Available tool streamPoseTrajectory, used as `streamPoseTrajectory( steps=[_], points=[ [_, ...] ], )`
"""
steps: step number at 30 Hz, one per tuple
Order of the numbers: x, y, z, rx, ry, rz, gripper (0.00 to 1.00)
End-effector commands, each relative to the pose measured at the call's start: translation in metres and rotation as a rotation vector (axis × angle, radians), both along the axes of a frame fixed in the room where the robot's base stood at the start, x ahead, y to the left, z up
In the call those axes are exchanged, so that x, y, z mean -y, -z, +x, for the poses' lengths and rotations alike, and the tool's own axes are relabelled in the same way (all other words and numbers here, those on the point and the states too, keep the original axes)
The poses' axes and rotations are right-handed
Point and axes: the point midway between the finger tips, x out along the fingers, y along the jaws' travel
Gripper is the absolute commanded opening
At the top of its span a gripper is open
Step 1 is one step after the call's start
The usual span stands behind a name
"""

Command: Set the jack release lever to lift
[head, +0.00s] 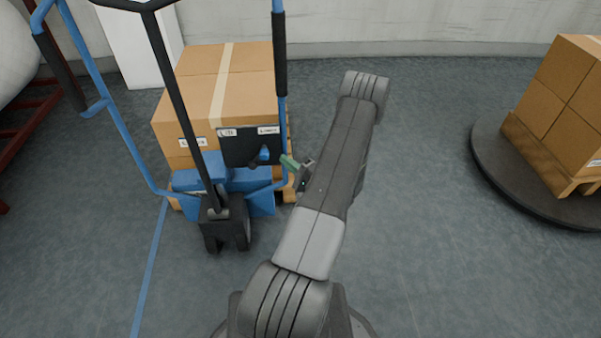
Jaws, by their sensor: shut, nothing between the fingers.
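The blue pallet jack (205,172) stands at the left, with a black plate (240,150) on it. The plate bears two small white labels, too small to read surely. A small blue lever piece (265,154) with a dark end shows in front of the plate's lower right part; which setting it is at I cannot tell. My gripper (285,159), with green fingers, is shut and empty just right of the lever piece. Whether they touch I cannot tell. My arm hides part of the gripper's wrist side.
Stacked cardboard boxes (215,85) on a pallet stand behind the jack. The jack's blue and black handle frame (172,80) rises at the left. More boxes (565,105) stand on a round dark platform (490,165) at the right. The floor between is clear.

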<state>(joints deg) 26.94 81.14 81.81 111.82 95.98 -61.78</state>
Motion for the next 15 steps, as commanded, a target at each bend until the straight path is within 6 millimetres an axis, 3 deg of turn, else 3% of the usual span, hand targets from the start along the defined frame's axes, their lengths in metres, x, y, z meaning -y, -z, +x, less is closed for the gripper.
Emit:
streamPoseTrajectory(
  steps=[6, 15],
  points=[
    [-0.025, -0.007, -0.002, -0.003, -0.001, 0.001, 0.0],
    [-0.03, -0.009, -0.002, -0.003, 0.001, 0.001, 0.0]
  ],
)
